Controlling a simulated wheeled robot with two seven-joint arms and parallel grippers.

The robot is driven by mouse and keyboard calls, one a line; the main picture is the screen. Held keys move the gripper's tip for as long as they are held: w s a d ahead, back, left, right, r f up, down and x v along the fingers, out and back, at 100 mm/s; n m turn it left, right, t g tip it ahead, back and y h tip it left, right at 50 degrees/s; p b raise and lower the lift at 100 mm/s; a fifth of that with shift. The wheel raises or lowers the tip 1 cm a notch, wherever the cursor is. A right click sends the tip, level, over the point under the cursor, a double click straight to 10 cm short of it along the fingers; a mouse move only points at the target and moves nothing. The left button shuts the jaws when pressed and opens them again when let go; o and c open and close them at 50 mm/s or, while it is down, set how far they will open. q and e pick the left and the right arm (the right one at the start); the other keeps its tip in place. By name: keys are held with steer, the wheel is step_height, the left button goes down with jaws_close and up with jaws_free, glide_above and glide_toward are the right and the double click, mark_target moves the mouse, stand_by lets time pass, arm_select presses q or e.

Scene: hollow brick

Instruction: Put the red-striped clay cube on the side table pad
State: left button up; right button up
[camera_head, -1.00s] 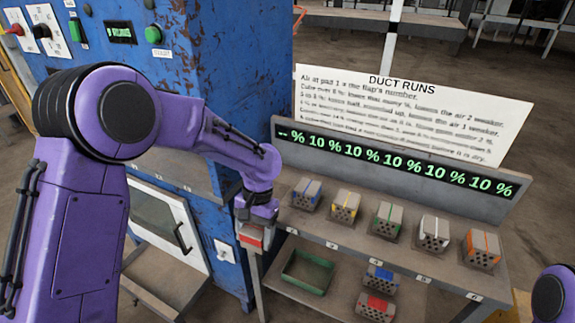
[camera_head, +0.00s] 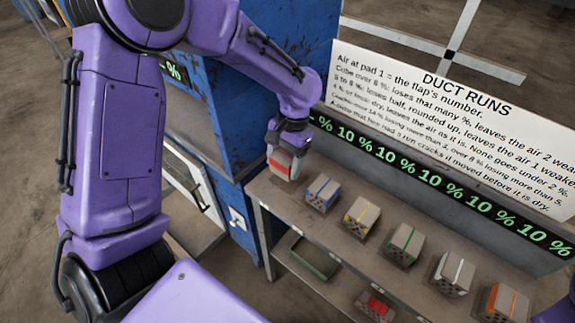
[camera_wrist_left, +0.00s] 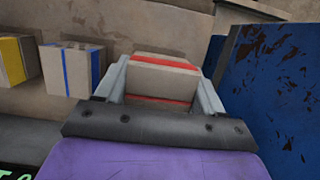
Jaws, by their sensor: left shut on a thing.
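My left gripper (camera_head: 284,160) is shut on a clay cube with red stripes (camera_head: 283,170). In the left wrist view the cube (camera_wrist_left: 163,75) sits between the two fingers, with a red band across its upper face and another lower down. The cube is at the left end of the upper shelf, left of the blue-striped cube (camera_head: 322,192). I cannot tell whether it touches the shelf, and any pad below it is hidden. I cannot identify the side table pad. My right gripper is not in view.
On the upper shelf (camera_head: 270,195) stand cubes striped yellow (camera_head: 362,215), green (camera_head: 404,243), white (camera_head: 453,272) and orange (camera_head: 504,301). A blue cabinet (camera_head: 235,100) stands left; a sign and display stand behind.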

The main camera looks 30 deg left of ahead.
arm_select(q)
steer(key=f, duration=0.1)
steer(key=w+f, duration=0.1)
steer(key=f, duration=0.2)
steer(key=shift+w+d+f, duration=0.1)
steer(key=shift+w+f, duration=0.15)
steer(key=shift+f, duration=0.05)
steer(key=shift+w+f, duration=0.1)
steer(key=shift+w, duration=0.15)
steer(key=shift+s, duration=0.55)
steer(key=o, duration=0.8)
steer(key=shift+o, duration=1.2)
steer(key=shift+w, duration=0.25)
steer(key=shift+r, duration=0.45)
steer(key=v, duration=1.1)
steer(key=shift+r, duration=0.25)
